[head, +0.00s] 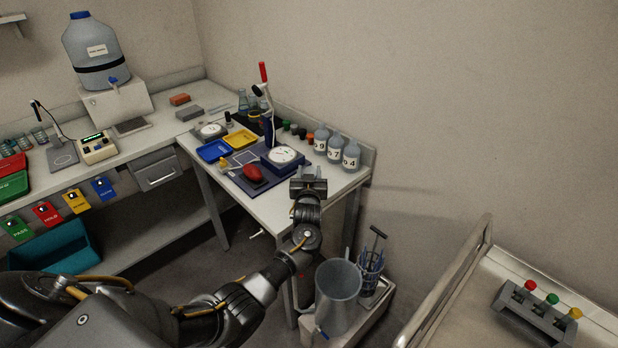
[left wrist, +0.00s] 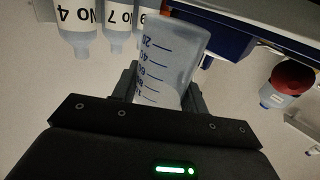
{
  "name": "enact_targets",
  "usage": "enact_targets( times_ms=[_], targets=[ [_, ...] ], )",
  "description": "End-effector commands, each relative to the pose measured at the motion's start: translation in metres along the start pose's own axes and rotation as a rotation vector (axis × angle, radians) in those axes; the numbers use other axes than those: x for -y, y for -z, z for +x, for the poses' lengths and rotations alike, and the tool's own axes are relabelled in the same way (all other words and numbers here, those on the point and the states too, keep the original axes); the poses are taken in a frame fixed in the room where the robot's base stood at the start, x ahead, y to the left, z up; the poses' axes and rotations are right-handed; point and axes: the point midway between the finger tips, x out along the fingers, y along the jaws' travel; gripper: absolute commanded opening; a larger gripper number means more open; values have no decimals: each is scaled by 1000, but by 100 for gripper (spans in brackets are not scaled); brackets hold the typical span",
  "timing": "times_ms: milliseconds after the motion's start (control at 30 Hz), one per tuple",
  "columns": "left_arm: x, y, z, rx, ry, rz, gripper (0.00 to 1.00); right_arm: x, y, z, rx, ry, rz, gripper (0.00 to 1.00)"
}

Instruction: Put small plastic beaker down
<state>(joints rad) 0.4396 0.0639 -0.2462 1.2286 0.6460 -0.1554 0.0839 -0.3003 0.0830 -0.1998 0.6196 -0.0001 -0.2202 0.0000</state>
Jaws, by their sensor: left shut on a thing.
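The small plastic beaker (left wrist: 172,58) is clear with blue graduation marks and fills the middle of the left wrist view. My left gripper (left wrist: 158,92) is shut around it, one finger on each side. In the head view my left gripper (head: 308,184) is over the front right part of the white bench (head: 290,208), in front of the numbered bottles. The beaker is mostly hidden there behind the gripper. I cannot tell whether its base touches the bench. My right gripper is not in view.
Numbered bottles (head: 335,150) stand close behind the beaker. A large grey container (head: 338,295) stands below the bench's right end.

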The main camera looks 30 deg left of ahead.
Motion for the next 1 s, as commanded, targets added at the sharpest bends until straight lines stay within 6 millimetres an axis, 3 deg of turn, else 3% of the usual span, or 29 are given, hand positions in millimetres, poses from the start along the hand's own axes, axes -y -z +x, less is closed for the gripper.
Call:
enact_targets(
  times_ms=[133, 467, 700, 1000],
  targets=[
    [0, 21, -4, -3, -1, -3, 19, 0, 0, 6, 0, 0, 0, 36],
    [8, 79, -52, -4, -1, -7, 19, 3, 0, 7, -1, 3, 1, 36],
    [14, 97, -99, 0, -1, -5, 19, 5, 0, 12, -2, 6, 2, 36],
    [19, 113, -132, 0, 0, -2, 19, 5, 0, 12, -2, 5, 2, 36]
  ],
)
